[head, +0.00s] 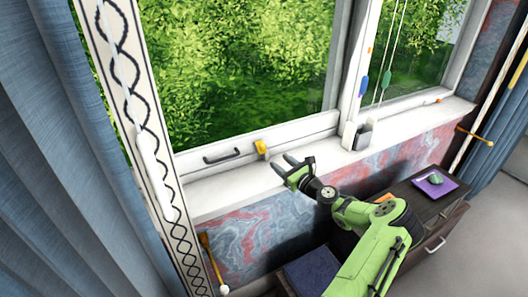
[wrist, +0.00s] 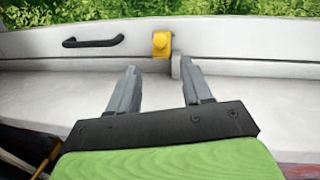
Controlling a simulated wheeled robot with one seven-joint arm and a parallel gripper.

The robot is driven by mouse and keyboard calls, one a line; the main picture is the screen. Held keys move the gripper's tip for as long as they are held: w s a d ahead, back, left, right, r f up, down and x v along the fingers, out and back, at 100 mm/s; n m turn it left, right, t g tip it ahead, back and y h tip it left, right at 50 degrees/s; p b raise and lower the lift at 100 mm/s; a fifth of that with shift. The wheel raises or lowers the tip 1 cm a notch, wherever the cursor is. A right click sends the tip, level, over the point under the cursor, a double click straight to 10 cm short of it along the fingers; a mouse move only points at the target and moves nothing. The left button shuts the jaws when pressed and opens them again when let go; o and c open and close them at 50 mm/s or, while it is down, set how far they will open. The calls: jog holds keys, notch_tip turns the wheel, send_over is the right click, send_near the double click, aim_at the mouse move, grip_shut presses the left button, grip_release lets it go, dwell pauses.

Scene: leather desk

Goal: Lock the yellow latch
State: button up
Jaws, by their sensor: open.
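The yellow latch (head: 261,148) is a small block on the bottom rail of the window frame, to the right of the dark handle (head: 222,155). In the wrist view the latch (wrist: 162,45) shows ahead, between and beyond the fingers, with the handle (wrist: 93,42) to its left. My gripper (head: 295,160) is above the sill, to the right of the latch and apart from it. In the wrist view my gripper (wrist: 165,80) has its two grey fingers spread with nothing between them.
The white window sill (head: 220,193) is clear below the latch. A grey holder (head: 362,136) with blind cords stands to the right. A dark cabinet (head: 425,205) with a purple tray (head: 447,191) is at lower right. Blue curtains (head: 40,160) hang at the left.

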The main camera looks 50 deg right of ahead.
aim_at(265, 149)
jog(key=w, duration=0.3)
jog(key=w+d, duration=0.1)
jog(key=w, duration=0.5)
jog(key=shift+w+d+b, duration=0.1)
jog(key=shift+d+b, duration=0.1)
jog(key=shift+b, duration=0.2)
jog(key=shift+c, duration=0.4)
jog(key=c, duration=0.7)
jog(key=shift+f, duration=0.1)
jog(key=shift+c, duration=0.2)
